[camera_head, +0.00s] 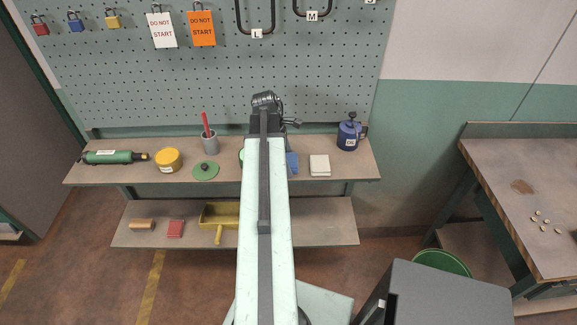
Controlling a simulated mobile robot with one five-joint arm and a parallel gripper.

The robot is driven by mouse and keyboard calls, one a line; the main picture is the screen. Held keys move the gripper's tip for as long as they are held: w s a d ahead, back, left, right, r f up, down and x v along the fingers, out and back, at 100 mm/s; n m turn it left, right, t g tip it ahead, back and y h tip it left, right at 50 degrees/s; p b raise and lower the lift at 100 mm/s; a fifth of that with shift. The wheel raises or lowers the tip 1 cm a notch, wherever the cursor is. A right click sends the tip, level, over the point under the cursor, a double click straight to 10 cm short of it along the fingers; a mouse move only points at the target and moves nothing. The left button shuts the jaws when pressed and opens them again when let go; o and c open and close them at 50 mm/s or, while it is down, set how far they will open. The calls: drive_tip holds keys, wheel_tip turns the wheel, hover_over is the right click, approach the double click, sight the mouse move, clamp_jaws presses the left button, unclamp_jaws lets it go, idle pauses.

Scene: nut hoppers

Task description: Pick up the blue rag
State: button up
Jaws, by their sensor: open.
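The blue rag (292,164) lies on the upper shelf, just right of my arm. My arm covers its left part, so its full shape is hidden. My gripper (290,123) is at the far end of my arm, in front of the foot of the pegboard. It appears beyond the rag in this view, apart from it. It is open and seems empty, though its fingers are small and hard to make out.
A yellow dustpan (222,215) lies below.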

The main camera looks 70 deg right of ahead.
drive_tip(key=c, duration=1.3)
wheel_tip(320, 180, up, 10)
drive_tip(key=p, duration=1)
